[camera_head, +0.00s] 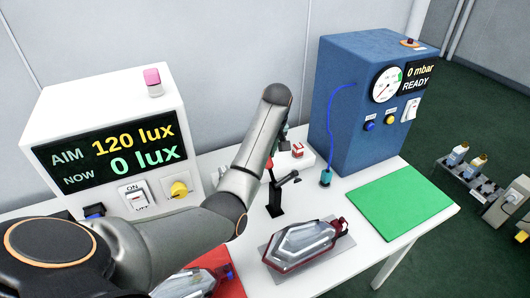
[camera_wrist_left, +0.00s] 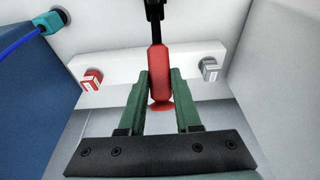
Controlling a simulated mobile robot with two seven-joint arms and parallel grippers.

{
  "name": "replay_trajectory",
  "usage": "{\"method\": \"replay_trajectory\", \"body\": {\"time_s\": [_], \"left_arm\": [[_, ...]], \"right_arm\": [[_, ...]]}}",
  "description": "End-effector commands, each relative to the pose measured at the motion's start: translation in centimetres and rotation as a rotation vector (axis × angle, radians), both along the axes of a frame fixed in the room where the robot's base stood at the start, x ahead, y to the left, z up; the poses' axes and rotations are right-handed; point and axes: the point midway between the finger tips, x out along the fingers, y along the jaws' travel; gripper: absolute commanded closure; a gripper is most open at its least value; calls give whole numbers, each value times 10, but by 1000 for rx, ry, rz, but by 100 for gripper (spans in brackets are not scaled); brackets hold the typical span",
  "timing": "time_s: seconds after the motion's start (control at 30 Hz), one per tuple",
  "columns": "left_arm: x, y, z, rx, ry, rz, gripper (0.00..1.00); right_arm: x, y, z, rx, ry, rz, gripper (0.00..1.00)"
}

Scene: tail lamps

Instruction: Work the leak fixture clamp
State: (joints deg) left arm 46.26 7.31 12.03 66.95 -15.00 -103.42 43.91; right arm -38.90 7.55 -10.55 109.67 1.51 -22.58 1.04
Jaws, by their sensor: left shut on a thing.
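The clamp (camera_head: 275,197) is a black post with a side arm, standing on the white table behind a tail lamp. Its red handle (camera_wrist_left: 160,78) points up between the green fingers of my left gripper (camera_wrist_left: 161,74), which is shut on it. In the head view my forearm hides most of this gripper (camera_head: 278,146), and only a bit of red shows below it. The tail lamp (camera_head: 302,243), clear with a dark red edge, lies on a grey plate in front of the clamp. The blue leak tester (camera_head: 345,125) reads 0 mbar READY. My right gripper is not in view.
A white light box (camera_head: 60,115) reads AIM 120 lux, NOW 0 lux. Another lamp (camera_head: 190,283) lies on a red mat (camera_head: 234,286), partly behind my arm. The green mat (camera_head: 400,198) is empty. A blue hose (camera_head: 330,120) ends in a teal connector (camera_head: 326,177).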

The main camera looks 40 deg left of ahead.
Motion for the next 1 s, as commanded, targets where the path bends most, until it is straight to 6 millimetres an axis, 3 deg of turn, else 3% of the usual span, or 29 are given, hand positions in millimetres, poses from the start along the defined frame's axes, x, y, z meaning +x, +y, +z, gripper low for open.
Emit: {"method": "replay_trajectory", "body": {"time_s": [0.33,0.7,0.73,1.0], "left_arm": [[-8,-14,10,201,-105,-1,100],[-8,-16,12,220,-118,1,100],[-8,-16,12,220,-118,1,67],[-8,-16,11,217,-115,0,38]], "right_arm": [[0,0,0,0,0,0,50],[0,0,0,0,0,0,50],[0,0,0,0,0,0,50],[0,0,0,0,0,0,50]]}}
